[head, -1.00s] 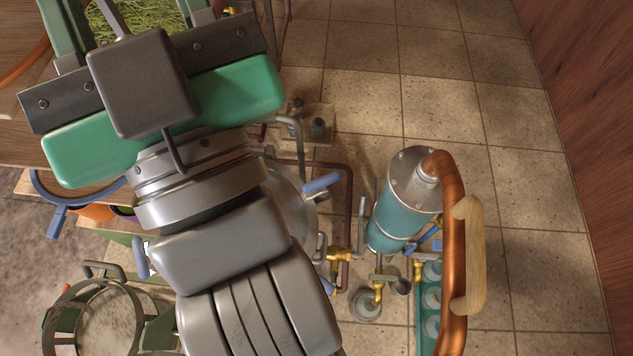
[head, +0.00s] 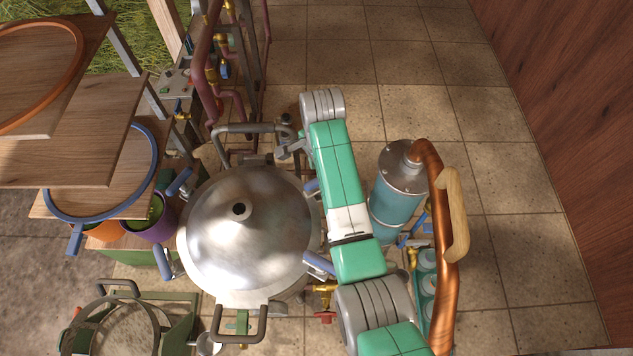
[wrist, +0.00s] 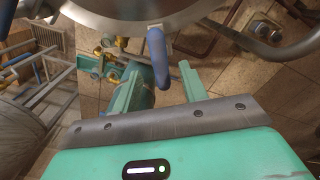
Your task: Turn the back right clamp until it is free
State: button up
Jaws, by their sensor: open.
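The domed steel still lid (head: 245,225) sits on its pot, with blue-handled clamps around the rim. The back right clamp (head: 312,187) is partly hidden by my arm in the head view. In the wrist view, its blue handle (wrist: 156,55) hangs beside the steel rim. My gripper (wrist: 160,70) is open, with the green fingers on either side of the handle in the picture. I see no finger touching it, and I cannot tell how deep it lies between them. In the head view my gripper is mostly hidden by my arm.
A teal condenser (head: 390,205) stands right of my arm. A copper pipe (head: 450,280) with a wooden handle (head: 455,215) curves past it. A grey lid handle (head: 240,320) is at the front. Wooden shelves (head: 75,150) are at left. Tiled floor is open behind.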

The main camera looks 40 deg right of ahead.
notch_tip(320, 180, down, 6)
jog(key=shift+f, duration=0.25)
